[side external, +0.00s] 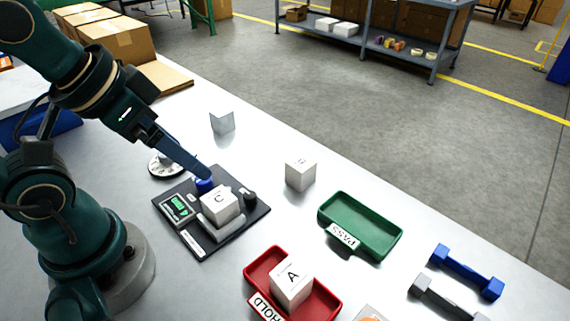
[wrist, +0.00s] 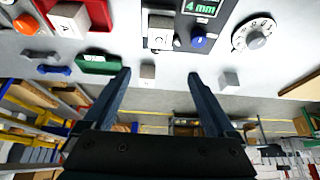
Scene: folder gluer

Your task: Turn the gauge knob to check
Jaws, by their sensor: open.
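A dark gauge plate (side external: 225,232) carries a green-lit display (side external: 176,208), a blue knob (side external: 204,186), a black knob (side external: 250,197) and a white box marked C (side external: 219,203) on a light rest. The wrist view shows the blue knob (wrist: 199,41) and the display (wrist: 201,6) reading 4 mm. A white numbered dial (side external: 160,170) with a grey centre knob (wrist: 256,40) stands beside the plate, partly hidden by my arm in the side view. My gripper (side external: 204,174) is open; its fingertips appear close above the blue knob in the side view. The wrist view shows the fingers (wrist: 159,74) apart with nothing gripped.
A white box (side external: 300,174) and a grey block (side external: 222,122) stand on the table. A green PASS tray (side external: 390,246) is at right; a red HOLD tray (side external: 262,262) holds box A (side external: 291,283). Blue (side external: 466,272) and grey (side external: 440,298) bars lie at right.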

